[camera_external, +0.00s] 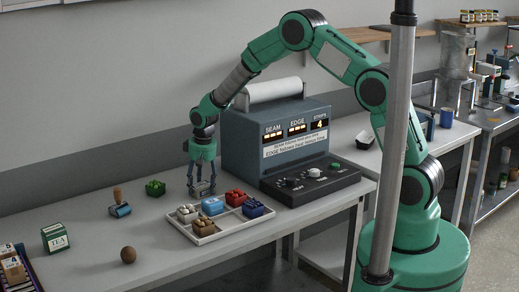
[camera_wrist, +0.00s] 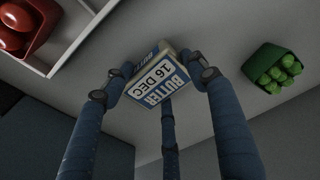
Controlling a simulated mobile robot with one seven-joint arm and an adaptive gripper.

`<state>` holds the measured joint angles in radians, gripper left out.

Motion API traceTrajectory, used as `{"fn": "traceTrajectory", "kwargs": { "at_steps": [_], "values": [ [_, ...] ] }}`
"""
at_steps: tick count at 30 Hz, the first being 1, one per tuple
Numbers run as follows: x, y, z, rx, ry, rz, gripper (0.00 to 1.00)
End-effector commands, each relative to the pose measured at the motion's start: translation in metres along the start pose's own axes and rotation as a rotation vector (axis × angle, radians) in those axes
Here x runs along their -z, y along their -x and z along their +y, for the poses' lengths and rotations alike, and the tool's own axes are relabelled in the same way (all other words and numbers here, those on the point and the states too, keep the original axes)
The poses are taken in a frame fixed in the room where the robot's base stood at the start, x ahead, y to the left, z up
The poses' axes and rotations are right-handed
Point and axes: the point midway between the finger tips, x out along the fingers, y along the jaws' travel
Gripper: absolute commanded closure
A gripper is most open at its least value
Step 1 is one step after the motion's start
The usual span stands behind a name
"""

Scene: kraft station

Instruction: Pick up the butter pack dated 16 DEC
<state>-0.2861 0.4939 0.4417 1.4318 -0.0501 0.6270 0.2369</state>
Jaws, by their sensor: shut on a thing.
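The butter pack (camera_wrist: 158,80) is a small white and blue box with a yellowish side, printed BUTTER and 16 DEC. In the wrist view it sits between the fingertips of my gripper (camera_wrist: 155,82), which is shut on it, and the label appears tilted. In the external view my gripper (camera_external: 202,188) points down, low over the table, just behind the left part of the white tray. The pack is hard to make out there behind the fingers. I cannot tell whether it touches the table.
The white divided tray (camera_external: 207,241) holds blue, red and beige goods. A green punnet (camera_external: 155,188), a wooden-handled roller (camera_external: 120,205), a tea box (camera_external: 56,237) and a brown ball (camera_external: 128,255) stand to the left. The grey console (camera_external: 265,140) is behind on the right.

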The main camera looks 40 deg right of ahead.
Motion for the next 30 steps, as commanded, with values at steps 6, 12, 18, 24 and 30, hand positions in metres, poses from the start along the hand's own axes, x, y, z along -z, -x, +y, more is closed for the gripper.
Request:
{"fn": "traceTrajectory", "kwargs": {
  "at_steps": [6, 12, 18, 24, 30],
  "values": [
    [0.001, 0.005, 0.000, 0.000, 0.000, 0.000, 0.77],
    [0.004, 0.026, 0.000, 0.000, 0.000, 0.002, 0.77],
    [0.010, 0.057, 0.000, 0.001, 0.000, 0.003, 0.77],
    [0.013, 0.085, 0.000, 0.000, 0.000, 0.002, 0.77],
    [0.015, 0.097, 0.000, 0.000, 0.000, 0.000, 0.77]
  ]
}}
